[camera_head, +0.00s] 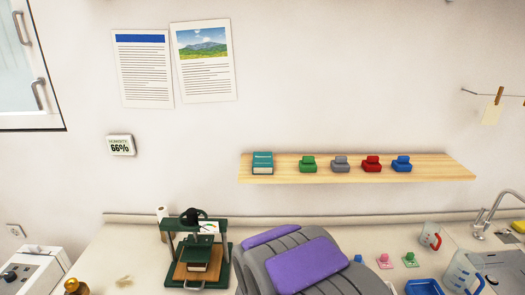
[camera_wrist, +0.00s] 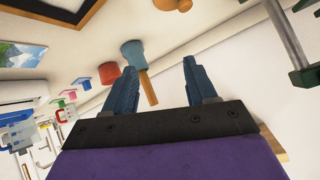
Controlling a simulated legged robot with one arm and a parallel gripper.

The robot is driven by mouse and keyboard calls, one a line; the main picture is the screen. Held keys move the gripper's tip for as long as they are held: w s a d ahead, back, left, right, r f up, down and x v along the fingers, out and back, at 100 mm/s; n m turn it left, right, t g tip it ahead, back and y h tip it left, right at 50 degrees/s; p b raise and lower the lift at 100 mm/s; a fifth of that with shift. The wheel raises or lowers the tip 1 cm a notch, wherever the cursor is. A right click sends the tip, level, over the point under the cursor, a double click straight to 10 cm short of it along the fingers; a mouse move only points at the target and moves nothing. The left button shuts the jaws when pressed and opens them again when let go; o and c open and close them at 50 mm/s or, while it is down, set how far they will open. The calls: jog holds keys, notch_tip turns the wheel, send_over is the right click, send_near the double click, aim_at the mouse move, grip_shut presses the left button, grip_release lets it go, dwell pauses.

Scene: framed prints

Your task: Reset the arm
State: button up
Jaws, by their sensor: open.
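My gripper (camera_wrist: 159,72) shows in the wrist view with its two blue-grey fingers spread apart. Nothing is held between them. In that tilted view, a blue-teal object (camera_wrist: 132,53) with a wooden handle-like part lies beyond the fingers, apart from them as far as I can tell. My arm, grey with purple panels, fills the lower middle of the head view, over the counter. The fingers cannot be made out in the head view.
A green press (camera_head: 197,250) stands left of my arm. A wooden shelf (camera_head: 430,171) holds a teal book (camera_head: 262,163) and several coloured stamps. Right of my arm are a blue tray (camera_head: 424,287), jugs and a sink tap (camera_head: 490,213). Two prints (camera_head: 205,62) hang above.

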jog(key=s+r+n+g+y, duration=0.2)
jog(key=s+r+g, duration=0.15)
jog(key=s, duration=0.45)
jog(key=s+r+n+g+y, duration=0.2)
jog(key=s+r, duration=0.3)
jog(key=s, duration=0.2)
jog(key=s+d+r+g, duration=0.2)
jog(key=s+d, duration=0.1)
jog(key=s, duration=0.4)
jog(key=s+d+r+n+g+h, duration=0.1)
jog(key=s+d, duration=0.3)
jog(key=s, duration=0.4)
jog(key=s+d+r+g+h, duration=0.1)
jog(key=s+d+r+g, duration=0.1)
jog(key=s, duration=0.5)
jog(key=shift+s+d+r+n+g, duration=0.35)
jog(key=shift+d+g, duration=0.1)
jog(key=shift+d, duration=0.65)
